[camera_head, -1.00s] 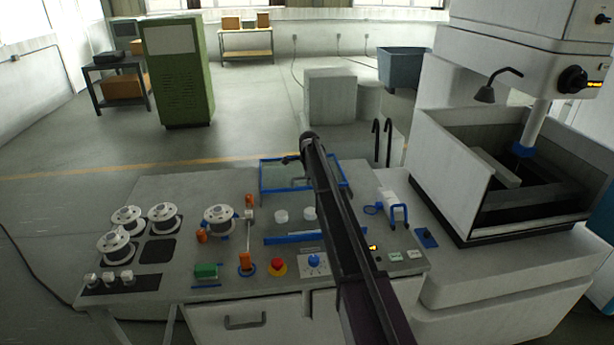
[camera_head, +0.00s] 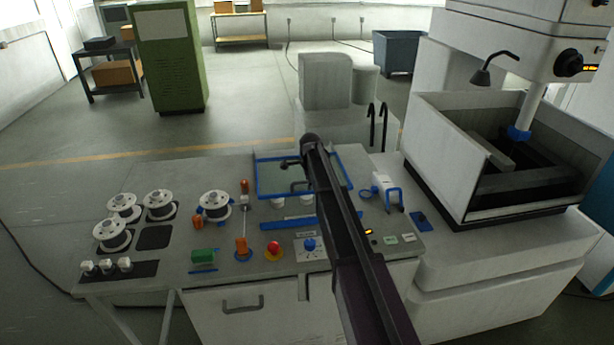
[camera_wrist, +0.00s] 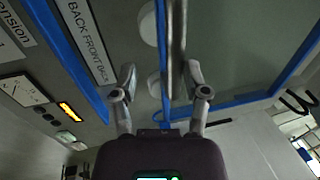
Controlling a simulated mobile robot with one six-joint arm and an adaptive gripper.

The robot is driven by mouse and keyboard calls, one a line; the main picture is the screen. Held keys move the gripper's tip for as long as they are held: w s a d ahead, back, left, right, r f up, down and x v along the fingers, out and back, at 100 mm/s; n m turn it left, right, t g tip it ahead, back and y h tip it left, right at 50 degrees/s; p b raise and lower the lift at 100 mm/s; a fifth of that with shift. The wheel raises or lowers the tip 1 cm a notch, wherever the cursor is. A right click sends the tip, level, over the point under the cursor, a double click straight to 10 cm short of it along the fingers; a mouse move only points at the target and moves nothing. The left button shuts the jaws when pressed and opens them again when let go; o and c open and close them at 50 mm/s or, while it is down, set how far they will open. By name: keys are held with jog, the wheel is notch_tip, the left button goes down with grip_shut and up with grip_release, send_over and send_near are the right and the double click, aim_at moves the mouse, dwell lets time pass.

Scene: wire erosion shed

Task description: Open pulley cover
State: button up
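The pulley cover is a clear greenish panel in a blue frame (camera_head: 258,180), near the back of the machine's table in the head view. It appears raised at a slant, with white round pulleys (camera_head: 278,203) showing at its lower edge. In the wrist view its blue edge (camera_wrist: 160,60) runs beside a metal handle bar (camera_wrist: 179,35). My gripper (camera_wrist: 161,78) is open, with its fingers spread on either side of the bar, the right finger closer. In the head view my arm hides the right part of the cover, and my fingers (camera_head: 293,174) show before the panel.
A blue strip (camera_head: 285,224) lies in front of the pulleys. A blue-and-white clamp-like part (camera_head: 388,192) and the machine tank (camera_head: 455,150) are to the right.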

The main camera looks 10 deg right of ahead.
jog(key=s, duration=1.1)
jog(key=shift+s, duration=0.15)
notch_tip(320, 180, up, 9)
jog(key=s+p, duration=0.1)
jog(key=p, duration=0.7)
jog(key=shift+s+p, duration=0.4)
jog(key=shift+f, duration=0.1)
jog(key=s+f+n+g+b, duration=0.1)
jog(key=s+f+n+b, duration=0.3)
jog(key=s+n, duration=0.5)
jog(key=s+f+n+g+b, duration=0.1)
jog(key=s+f+n+b, duration=0.3)
jog(key=s+n, duration=0.5)
jog(key=s, duration=0.9)
jog(key=shift+a+f, duration=0.25)
jog(key=shift+f, duration=0.1)
